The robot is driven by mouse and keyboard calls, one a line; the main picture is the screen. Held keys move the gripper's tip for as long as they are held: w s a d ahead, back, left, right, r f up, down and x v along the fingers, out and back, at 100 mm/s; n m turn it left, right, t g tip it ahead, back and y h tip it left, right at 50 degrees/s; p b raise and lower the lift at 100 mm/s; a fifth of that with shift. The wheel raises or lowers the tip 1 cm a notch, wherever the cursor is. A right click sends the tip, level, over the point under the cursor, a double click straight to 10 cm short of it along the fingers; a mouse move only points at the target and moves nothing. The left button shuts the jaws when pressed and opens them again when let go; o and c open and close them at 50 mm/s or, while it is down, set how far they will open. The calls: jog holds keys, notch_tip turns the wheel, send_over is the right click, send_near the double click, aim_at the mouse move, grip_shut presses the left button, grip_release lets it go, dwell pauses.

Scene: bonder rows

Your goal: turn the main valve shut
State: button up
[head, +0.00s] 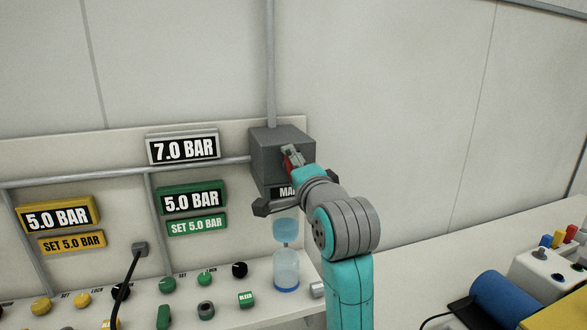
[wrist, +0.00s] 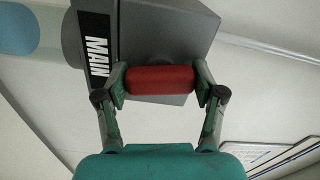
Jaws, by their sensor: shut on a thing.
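The main valve is a grey box (head: 275,145) on the wall panel, with a pipe entering from above and one from the left. Its black label reading MAIN (wrist: 97,62) shows in the wrist view and is partly covered by my arm in the head view. A red handle (wrist: 160,80) sits on the box's front face. My gripper (wrist: 161,82) is shut on the red handle, one finger at each end. In the head view my gripper (head: 292,158) and arm hide most of the handle.
A display (head: 183,148) left of the valve reads 7.0 BAR. Yellow (head: 57,216) and green (head: 193,199) displays read 5.0 BAR. A clear bowl (head: 286,270) hangs below the valve. Several knobs and a black cable (head: 128,275) lie lower left. A blue cylinder (head: 508,302) lies lower right.

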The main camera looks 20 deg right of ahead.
jog(key=shift+m, duration=1.2)
jog(key=shift+f, duration=0.1)
jog(key=o, duration=1.1)
jog(key=shift+o, duration=0.2)
jog(key=s, duration=1.2)
